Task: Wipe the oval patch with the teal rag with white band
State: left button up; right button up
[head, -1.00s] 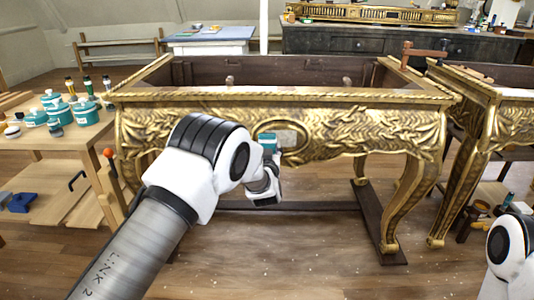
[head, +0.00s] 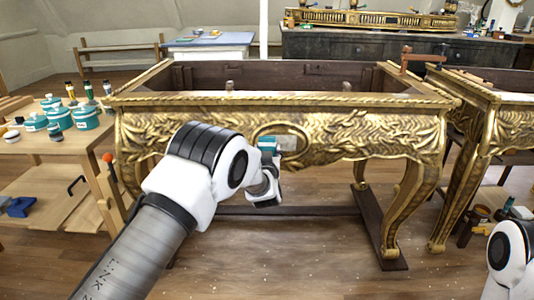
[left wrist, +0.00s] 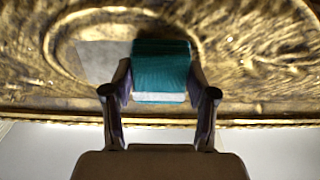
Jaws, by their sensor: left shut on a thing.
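The oval patch (head: 287,142) is a pale grey area inside a carved gilt oval frame on the console's front. It also shows in the left wrist view (left wrist: 98,60). My left gripper (left wrist: 160,75) is shut on the teal rag with white band (left wrist: 160,66), which sits between its two fingers. In the head view the rag (head: 267,146) is at the left part of the oval and hides some of it. The rag is at or very near the gilt surface; contact cannot be told for sure. My right gripper is out of view.
The gilt console (head: 370,130) fills the middle, its curved legs on dark floor rails. A wooden workbench (head: 40,150) with teal pots (head: 85,117) stands left. Another gilt piece (head: 500,120) stands close at right. Part of my right arm shows at the lower right.

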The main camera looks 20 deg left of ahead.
pick_arm(q)
jog(key=shift+w+a, duration=0.1)
jog(key=shift+w, duration=0.25)
